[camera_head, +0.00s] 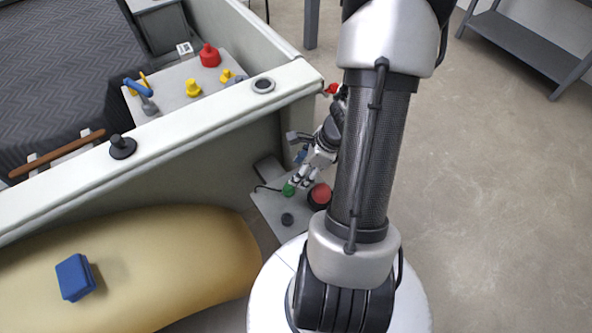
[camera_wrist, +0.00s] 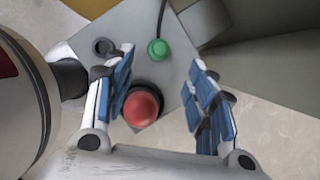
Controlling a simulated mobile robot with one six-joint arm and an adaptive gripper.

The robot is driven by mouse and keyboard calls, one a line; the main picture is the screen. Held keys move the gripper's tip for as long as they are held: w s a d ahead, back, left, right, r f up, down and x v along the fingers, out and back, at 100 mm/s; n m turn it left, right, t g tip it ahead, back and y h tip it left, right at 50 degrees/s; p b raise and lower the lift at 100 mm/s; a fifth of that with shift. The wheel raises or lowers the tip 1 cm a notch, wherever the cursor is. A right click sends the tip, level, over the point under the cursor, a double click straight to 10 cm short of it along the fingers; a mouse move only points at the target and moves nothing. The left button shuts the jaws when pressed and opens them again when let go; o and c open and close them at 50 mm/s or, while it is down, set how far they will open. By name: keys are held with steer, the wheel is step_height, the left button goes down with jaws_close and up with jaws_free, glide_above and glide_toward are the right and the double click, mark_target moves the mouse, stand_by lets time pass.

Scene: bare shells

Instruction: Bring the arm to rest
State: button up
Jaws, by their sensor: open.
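My gripper (camera_wrist: 165,105) is open and empty in the wrist view, its blue-padded fingers spread apart. Between and beyond the fingers is a grey panel (camera_wrist: 130,40) with a red mushroom button (camera_wrist: 143,105), a green button (camera_wrist: 158,48) and a small dark knob (camera_wrist: 104,46). In the head view my gripper (camera_head: 297,181) is low beside the large wall, right over the panel's green button (camera_head: 289,190). The red button (camera_head: 320,194) is just right of the fingers. My arm hides part of the area behind it. I cannot tell whether the fingers touch the panel.
A pale wall (camera_head: 180,115) with a broad top edge runs left of my arm. Behind it is a panel (camera_head: 178,86) with red, yellow and blue controls. A tan cushion-like form (camera_head: 170,265) bears a blue box (camera_head: 75,277).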

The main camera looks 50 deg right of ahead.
steer(key=shift+s+d+r, duration=0.1)
steer(key=shift+s+r, duration=0.05)
steer(key=shift+r, duration=0.3)
stand_by(0.3)
